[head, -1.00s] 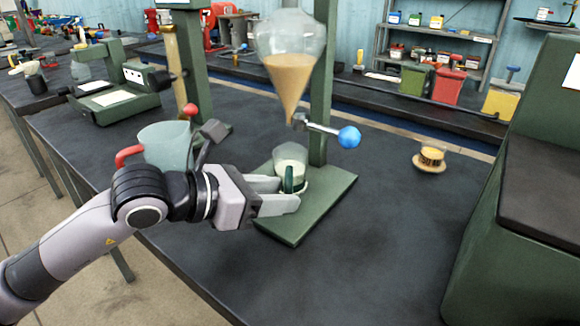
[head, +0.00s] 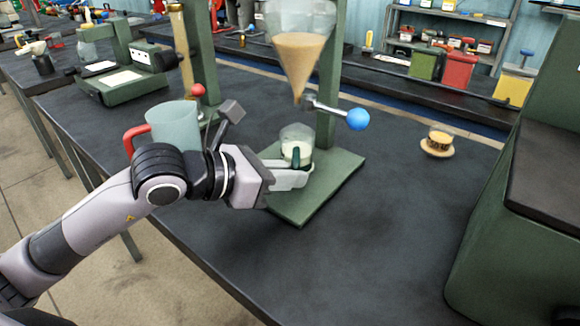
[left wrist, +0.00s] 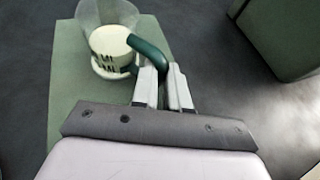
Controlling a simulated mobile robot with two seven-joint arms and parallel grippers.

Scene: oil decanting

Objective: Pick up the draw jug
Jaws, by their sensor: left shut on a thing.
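The draw jug (head: 297,135) is a small clear jug with a dark green handle and pale liquid inside. It stands upright on the green stand base (head: 330,185), below the funnel tip. My left gripper (head: 297,170) is shut on the jug's green handle, and its fingers partly hide the jug's lower part. In the left wrist view the jug (left wrist: 110,18) shows at upper left, with the handle between the two fingers (left wrist: 163,85). My right gripper is not in view.
A glass funnel of brown liquid (head: 298,62) with a blue-knobbed tap (head: 357,119) hangs above. A larger jug with a red handle (head: 175,125) stands behind my left arm. A small amber-filled cup (head: 438,139) is at right. The bench between is clear.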

